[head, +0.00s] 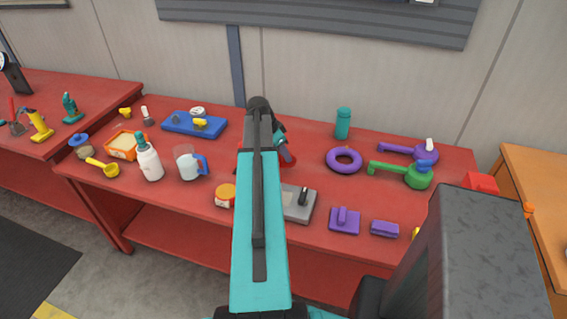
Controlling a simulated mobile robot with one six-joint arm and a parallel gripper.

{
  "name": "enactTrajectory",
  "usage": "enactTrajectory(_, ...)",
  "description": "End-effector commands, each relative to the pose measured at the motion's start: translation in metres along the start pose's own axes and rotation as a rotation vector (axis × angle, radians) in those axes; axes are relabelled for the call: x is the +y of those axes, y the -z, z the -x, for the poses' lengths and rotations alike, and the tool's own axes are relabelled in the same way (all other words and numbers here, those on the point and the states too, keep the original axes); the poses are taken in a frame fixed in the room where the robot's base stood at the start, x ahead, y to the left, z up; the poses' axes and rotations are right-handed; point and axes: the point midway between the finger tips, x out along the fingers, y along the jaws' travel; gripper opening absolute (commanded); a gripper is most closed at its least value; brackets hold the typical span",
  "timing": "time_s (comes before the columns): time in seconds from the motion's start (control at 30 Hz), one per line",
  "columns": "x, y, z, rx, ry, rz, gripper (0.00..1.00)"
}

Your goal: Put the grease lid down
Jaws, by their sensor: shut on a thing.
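My arm reaches forward over the middle of the red workbench and hides my fingertips. Only dark and teal parts of my wrist show just right of the arm. I cannot make out the grease lid or what is between my jaws. An open orange tub (121,145) with cream-coloured contents stands at the left of the bench. A small orange-topped jar (225,195) stands just left of my arm.
A white bottle (149,160), a jug (187,163) and a blue tray (176,126) stand on the left.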

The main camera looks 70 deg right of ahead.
Motion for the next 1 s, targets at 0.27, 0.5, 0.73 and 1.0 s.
enactTrajectory(0.27,-0.001,-0.006,-0.013,0.0,0.0,0.0,0.01)
enactTrajectory(0.5,-0.001,-0.006,-0.013,0.0,0.001,0.001,0.01)
enactTrajectory(0.73,-0.001,-0.01,-0.021,0.0,0.0,0.002,0.01)
enactTrajectory(1.0,-0.001,-0.019,-0.042,0.0,0.0,0.003,0.01)
